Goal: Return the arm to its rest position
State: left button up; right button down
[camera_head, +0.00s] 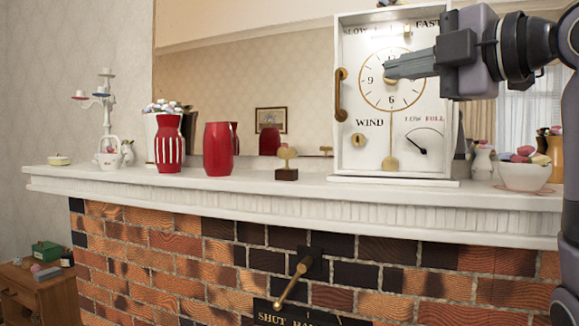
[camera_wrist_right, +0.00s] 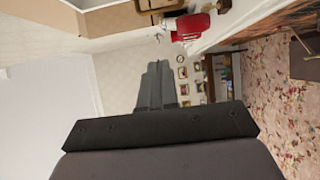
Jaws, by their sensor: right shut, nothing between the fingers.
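My right gripper (camera_head: 388,68) comes in from the right, with its fingers shut and empty. In the head view it overlaps the upper right of the dial on the white clock (camera_head: 350,105); I cannot tell whether it touches the clock. The shut fingers also show in the right wrist view (camera_wrist_right: 155,84), pointing away from the camera with nothing between them. My left gripper is not in view.
The clock stands on a white mantel (camera_head: 110,182) above brick. Left of it are a brass key on a dark block (camera_head: 287,166), a red vase (camera_head: 217,150) and a striped vase (camera_head: 168,145). A white bowl (camera_head: 525,177) stands right. A lever (camera_head: 293,280) projects below.

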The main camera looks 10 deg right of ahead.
jog(key=w+a+f+n+g+y+p, duration=0.15)
jog(key=a+f+g+y, duration=0.35)
jog(key=f, duration=0.6)
jog(key=w+a+f+n+g+y+p, duration=0.1)
jog(key=w+a+f+n+g+y, duration=0.15)
jog(key=a+f+y, duration=0.7)
jog(key=s+d+f+m+t+h+p, duration=0.1)
jog(key=d+f+m+t+h, duration=0.25)
jog(key=f+m+h, duration=0.5)
jog(key=s+d+f+m+t+h, duration=0.1)
jog(key=d+f+m+t+h, duration=0.4)
jog(key=f, duration=0.7)
jog(key=s+d+f+m+t+h+p, duration=0.15)
jog(key=f+m+h, duration=0.25)
jog(key=f+m, duration=0.5)
jog(key=s+f+m+g+h, duration=0.2)
jog(key=s+f+g, duration=0.6)
jog(key=s+f, duration=1)
notch_tip(320, 180, down, 3)
jog(key=shift+d+f+h+p, duration=0.15)
jog(key=shift+d+h+p, duration=0.15)
jog(key=shift+h+p, duration=0.1)
